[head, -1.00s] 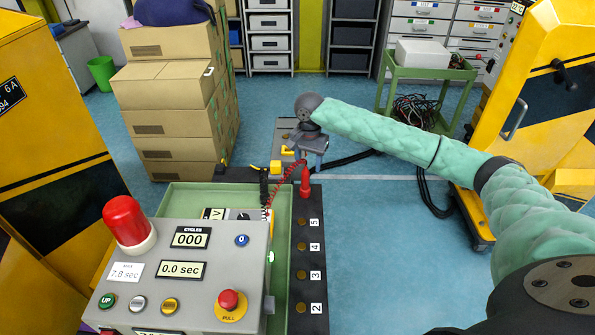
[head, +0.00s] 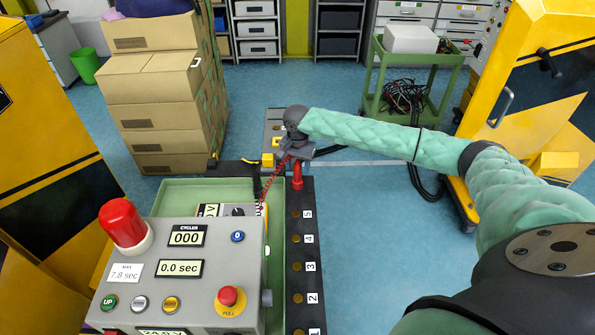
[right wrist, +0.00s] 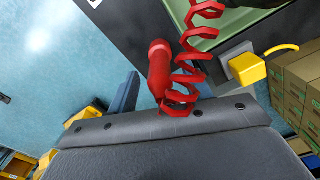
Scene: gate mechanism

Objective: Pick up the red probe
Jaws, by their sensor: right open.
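The red probe (head: 297,177) stands upright at the far end of a black strip (head: 309,230) with numbered round contacts. A red coiled cord (head: 273,178) runs from its top toward the control box. My right gripper (head: 298,152) is right at the top of the probe, partly hiding it. In the right wrist view the probe (right wrist: 158,65) shows between the blue-grey fingers, with the coiled cord (right wrist: 192,58) in front of one of them. The fingers are apart, and I cannot tell whether either touches the probe. My left gripper is not in view.
A grey control box (head: 205,255) with buttons and a red beacon (head: 123,223) stands in front of a green tray (head: 180,193). Stacked cartons (head: 150,90) are at the back left, a green cart (head: 415,85) at the back right. The floor right of the strip is clear.

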